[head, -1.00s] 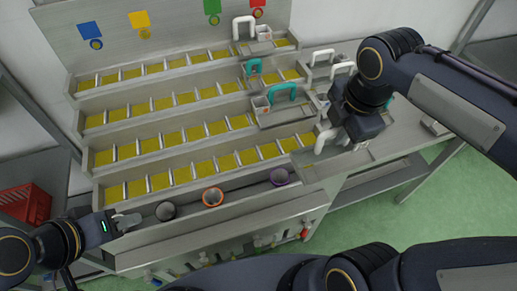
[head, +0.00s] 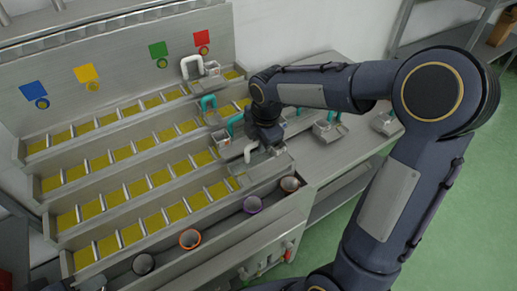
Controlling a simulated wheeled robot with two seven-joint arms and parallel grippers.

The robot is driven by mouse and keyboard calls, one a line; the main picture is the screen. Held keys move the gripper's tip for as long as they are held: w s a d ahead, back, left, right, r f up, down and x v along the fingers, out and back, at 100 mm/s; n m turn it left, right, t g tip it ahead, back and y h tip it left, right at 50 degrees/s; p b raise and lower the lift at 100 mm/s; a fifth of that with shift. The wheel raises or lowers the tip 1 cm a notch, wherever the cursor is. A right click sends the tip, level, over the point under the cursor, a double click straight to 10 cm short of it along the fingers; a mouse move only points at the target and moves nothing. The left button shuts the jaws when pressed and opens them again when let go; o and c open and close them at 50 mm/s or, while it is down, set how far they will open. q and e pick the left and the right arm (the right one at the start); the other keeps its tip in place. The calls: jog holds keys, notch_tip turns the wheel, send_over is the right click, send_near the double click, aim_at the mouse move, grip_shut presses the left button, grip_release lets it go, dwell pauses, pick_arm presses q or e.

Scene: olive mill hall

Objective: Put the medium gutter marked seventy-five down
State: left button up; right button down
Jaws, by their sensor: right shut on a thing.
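My right gripper (head: 266,138) is over the right end of the stepped bench, pointing down. It is shut, with its fingertips partly hidden behind its own body. Gutters with teal handles stand just behind, one (head: 234,122) close to the gripper and one (head: 208,102) further back. A white-handled one (head: 190,66) is at the top row. No number seventy-five can be read.
Rows of yellow-filled channels (head: 120,153) run down to the left. More handled gutters (head: 330,128) stand on the table at right.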

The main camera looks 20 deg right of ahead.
aim_at(261, 158)
jog(key=shift+w+f, duration=0.25)
jog(key=shift+f, duration=1.6)
jog(key=shift+f, duration=0.1)
jog(key=c, duration=1.7)
grip_release()
